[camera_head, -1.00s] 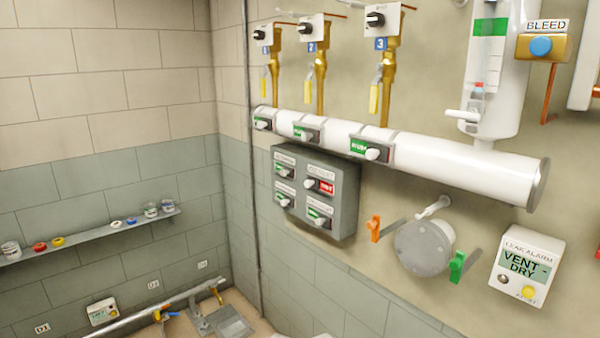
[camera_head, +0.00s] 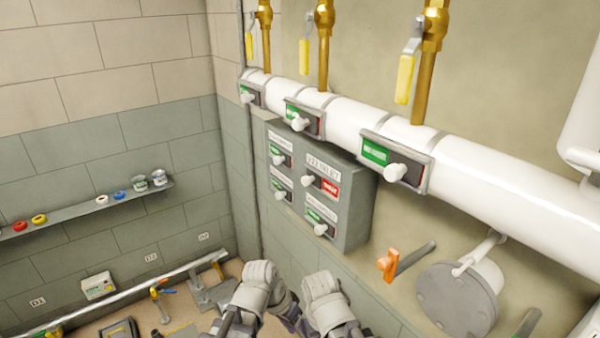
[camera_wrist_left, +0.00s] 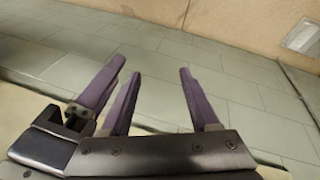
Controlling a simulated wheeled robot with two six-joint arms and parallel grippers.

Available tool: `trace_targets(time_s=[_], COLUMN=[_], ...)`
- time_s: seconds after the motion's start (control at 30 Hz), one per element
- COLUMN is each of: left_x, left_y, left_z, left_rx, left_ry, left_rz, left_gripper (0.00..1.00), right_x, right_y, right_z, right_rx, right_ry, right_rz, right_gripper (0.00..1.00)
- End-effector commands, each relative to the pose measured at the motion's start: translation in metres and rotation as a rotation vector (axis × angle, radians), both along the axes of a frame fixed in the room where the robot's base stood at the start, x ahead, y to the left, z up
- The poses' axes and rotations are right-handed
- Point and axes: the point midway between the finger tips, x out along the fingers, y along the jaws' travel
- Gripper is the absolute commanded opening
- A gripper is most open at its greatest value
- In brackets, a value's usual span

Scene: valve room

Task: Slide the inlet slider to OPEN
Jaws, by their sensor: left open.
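A grey control box (camera_head: 358,205) is on the right-hand wall, below the white pipe, with several small sliders. Its upper right slider has a label that seems to end in INLET, though the text is blurred. That slider's white knob (camera_head: 308,181) sits at the left, and a red window (camera_head: 331,189) shows to its right. The other sliders on the box show green windows. My left gripper (camera_wrist_left: 160,75) shows in the left wrist view, open and empty, with purple fingers apart. That view shows no slider. In the head view only grey arm parts show, below the box and apart from it.
The white pipe (camera_head: 490,178) above the box carries green-windowed sliders. An orange lever (camera_head: 388,264) and a round grey flange (camera_head: 455,300) stick out right of the box. A shelf (camera_head: 75,212) with small items runs along the left wall. A floor-level pipe (camera_head: 130,290) lies below.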

Motion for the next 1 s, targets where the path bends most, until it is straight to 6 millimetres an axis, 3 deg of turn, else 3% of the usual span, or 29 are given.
trace_targets(time_s=[0.03,0.13,0.23,0.4,0.5,0.7,0.87,1.0], left_x=[0.02,0.054,0.09,0.142,0.161,0.178,0.18,0.186], left_y=[-0.007,-0.019,-0.017,0.012,0.033,0.059,0.061,0.052], left_z=[0.03,0.078,0.133,0.218,0.253,0.287,0.29,0.29], left_rx=[-0.12,-0.346,-0.521,-0.676,-0.706,-0.712,-0.711,-0.713], left_ry=[-0.063,-0.244,-0.471,-0.853,-1.023,-1.2,-1.223,-1.221], left_rz=[-0.053,-0.155,-0.211,-0.22,-0.201,-0.166,-0.163,-0.166], left_gripper=[0.62,0.62,0.62,0.62,0.62,0.62,0.62,0.62], right_x=[0.0,0.0,0.0,0.0,0.0,0.0,0.0,0.0], right_y=[0.0,0.0,0.0,0.0,0.0,0.0,0.0,0.0], right_z=[0.019,0.036,0.051,0.071,0.078,0.084,0.083,0.083], right_rx=[0.0,0.0,0.0,0.0,0.0,0.0,0.0,0.0], right_ry=[0.0,0.0,0.0,0.0,0.0,0.0,0.0,0.0], right_rz=[0.0,0.0,0.0,0.001,0.001,0.001,0.001,0.001], right_gripper=[0.4,0.4,0.4,0.4,0.4,0.4,0.4,0.4])
